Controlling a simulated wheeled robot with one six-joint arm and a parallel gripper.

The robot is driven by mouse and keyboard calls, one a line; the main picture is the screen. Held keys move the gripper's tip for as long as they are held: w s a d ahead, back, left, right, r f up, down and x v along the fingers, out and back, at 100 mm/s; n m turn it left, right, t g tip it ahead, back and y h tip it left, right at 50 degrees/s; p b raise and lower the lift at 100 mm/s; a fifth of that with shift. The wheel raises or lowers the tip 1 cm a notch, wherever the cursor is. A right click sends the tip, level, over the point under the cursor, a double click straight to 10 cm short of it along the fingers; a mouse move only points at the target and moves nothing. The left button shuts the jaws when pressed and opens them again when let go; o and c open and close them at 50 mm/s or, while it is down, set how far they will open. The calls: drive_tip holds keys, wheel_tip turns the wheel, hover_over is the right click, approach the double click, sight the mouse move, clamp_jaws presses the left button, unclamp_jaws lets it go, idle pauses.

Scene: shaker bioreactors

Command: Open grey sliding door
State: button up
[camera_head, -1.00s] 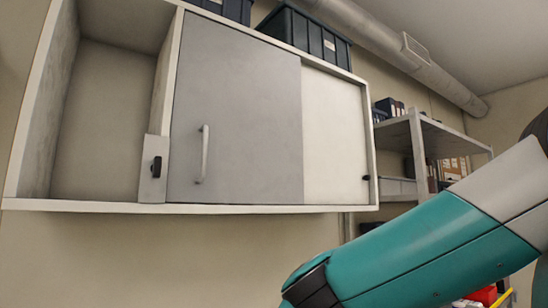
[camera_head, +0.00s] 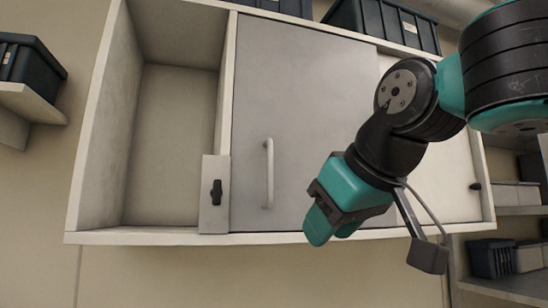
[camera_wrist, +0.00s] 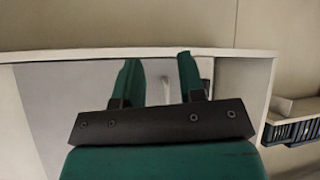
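The grey sliding door (camera_head: 300,110) covers the middle of a white wall cabinet. Its pale vertical bar handle (camera_head: 268,175) is near the door's left edge. My gripper (camera_head: 331,228) is in front of the door's lower part, right of the handle and lower than it, apart from it. In the wrist view my gripper (camera_wrist: 161,75) has its two teal fingers spread, with nothing held. The grey door (camera_wrist: 55,105) shows behind them, and a pale upright shape, likely the handle, shows between them.
The cabinet's left compartment (camera_head: 170,140) is open and empty. A small plate with a black knob (camera_head: 216,190) is left of the door. A white panel (camera_head: 455,170) is to the right. Dark bins (camera_head: 385,22) stand on top. Shelves flank the cabinet.

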sight(272, 165)
wheel_tip(272, 165, up, 16)
drive_tip(key=s+m+t+y+p, duration=0.1)
drive_tip(key=s+m+t, duration=0.1)
drive_tip(key=t, duration=0.1)
drive_tip(key=p+x, duration=0.1)
drive_tip(key=x, duration=0.4)
drive_tip(key=p+x, duration=0.1)
drive_tip(key=x, duration=0.5)
drive_tip(key=a+p+x, duration=0.1)
drive_tip(key=p+x, duration=0.1)
drive_tip(key=x, duration=0.4)
drive_tip(key=shift+a+r, duration=0.1)
drive_tip(key=shift+r, duration=0.2)
clamp_jaws()
